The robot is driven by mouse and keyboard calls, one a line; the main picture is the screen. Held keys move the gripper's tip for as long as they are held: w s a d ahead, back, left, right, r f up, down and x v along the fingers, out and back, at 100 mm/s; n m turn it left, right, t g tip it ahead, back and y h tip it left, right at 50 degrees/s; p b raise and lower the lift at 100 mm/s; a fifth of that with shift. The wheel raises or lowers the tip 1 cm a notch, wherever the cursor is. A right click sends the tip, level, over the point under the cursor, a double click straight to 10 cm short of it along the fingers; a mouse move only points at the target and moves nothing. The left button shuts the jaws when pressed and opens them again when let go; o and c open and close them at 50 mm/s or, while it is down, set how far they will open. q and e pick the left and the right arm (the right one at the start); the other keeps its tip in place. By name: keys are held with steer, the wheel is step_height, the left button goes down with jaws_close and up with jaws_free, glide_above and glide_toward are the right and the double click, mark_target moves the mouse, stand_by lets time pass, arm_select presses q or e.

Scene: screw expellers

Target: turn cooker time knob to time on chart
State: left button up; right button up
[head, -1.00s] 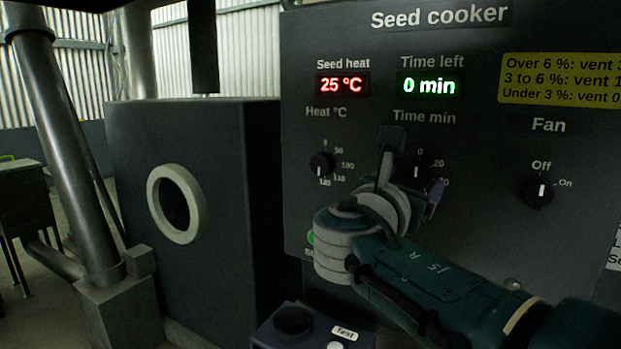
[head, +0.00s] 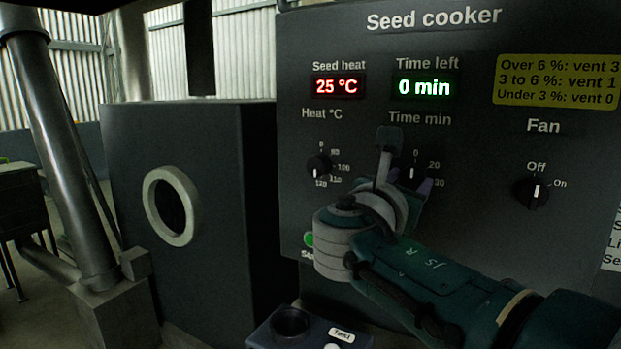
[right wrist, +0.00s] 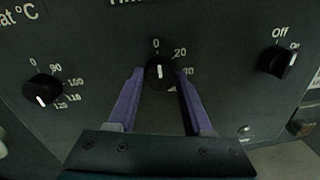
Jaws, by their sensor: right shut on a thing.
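The time knob (head: 413,174), black with a white mark, sits under the "Time min" label on the dark seed cooker panel (head: 470,100). Its mark points up at 0; the scale shows 20 and 30 to the right. My right gripper (head: 405,178) is at this knob. In the right wrist view its two purple fingers (right wrist: 158,80) are shut on the sides of the time knob (right wrist: 159,71), whose mark also points at 0. The "Time left" display (head: 424,87) reads 0 min. My left gripper is out of view. No time chart is readable.
The heat knob (head: 319,167) is to the left, with its mark towards 120. A yellow vent sign (head: 556,80) is at upper right. A white sheet (head: 613,242) is cut off at the right edge. A small test box (head: 310,330) stands below.

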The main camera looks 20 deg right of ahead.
jaws_close()
